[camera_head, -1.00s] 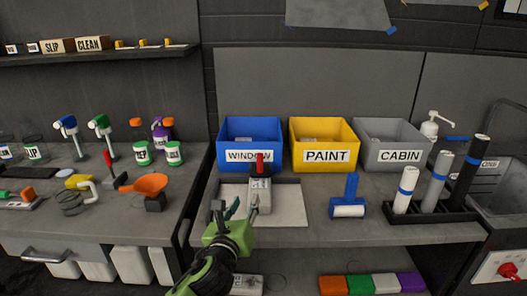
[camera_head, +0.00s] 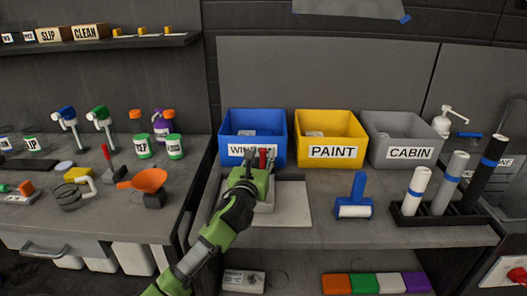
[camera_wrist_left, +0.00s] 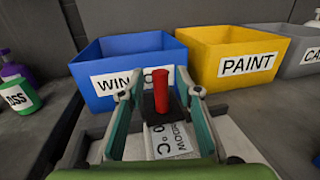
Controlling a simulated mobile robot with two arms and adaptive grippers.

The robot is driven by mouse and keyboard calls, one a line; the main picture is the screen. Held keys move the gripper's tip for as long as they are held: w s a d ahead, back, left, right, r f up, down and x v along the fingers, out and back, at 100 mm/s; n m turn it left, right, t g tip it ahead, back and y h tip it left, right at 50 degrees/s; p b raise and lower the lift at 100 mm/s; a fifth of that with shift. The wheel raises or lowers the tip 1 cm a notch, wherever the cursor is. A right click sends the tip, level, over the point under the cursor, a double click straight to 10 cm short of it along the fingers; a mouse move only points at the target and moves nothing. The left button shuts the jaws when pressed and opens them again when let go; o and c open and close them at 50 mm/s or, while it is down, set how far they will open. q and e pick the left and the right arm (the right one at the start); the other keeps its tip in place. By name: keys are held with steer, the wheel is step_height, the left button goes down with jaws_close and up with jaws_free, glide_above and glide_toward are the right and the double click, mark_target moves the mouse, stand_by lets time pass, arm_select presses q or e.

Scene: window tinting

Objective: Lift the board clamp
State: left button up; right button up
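The board clamp, a grey block with an upright red handle (camera_head: 263,157), sits on a pale board (camera_head: 294,203) in front of the blue bin. In the left wrist view the red handle (camera_wrist_left: 160,88) stands between the two fingers, above a dark base and a printed label. My left gripper (camera_head: 258,170) is at the clamp and hides most of its body in the head view. In the left wrist view my left gripper (camera_wrist_left: 162,98) is open, its fingers apart on either side of the handle with gaps showing. My right gripper is not in view.
Behind the clamp stand the blue bin (camera_head: 233,125), yellow PAINT bin (camera_head: 312,128) and grey CABIN bin (camera_head: 382,130).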

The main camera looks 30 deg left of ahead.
arm_select(q)
steer(key=shift+w+a, duration=0.25)
steer(key=shift+w, duration=0.3)
steer(key=shift+w+a, duration=0.2)
steer(key=shift+w, duration=0.4)
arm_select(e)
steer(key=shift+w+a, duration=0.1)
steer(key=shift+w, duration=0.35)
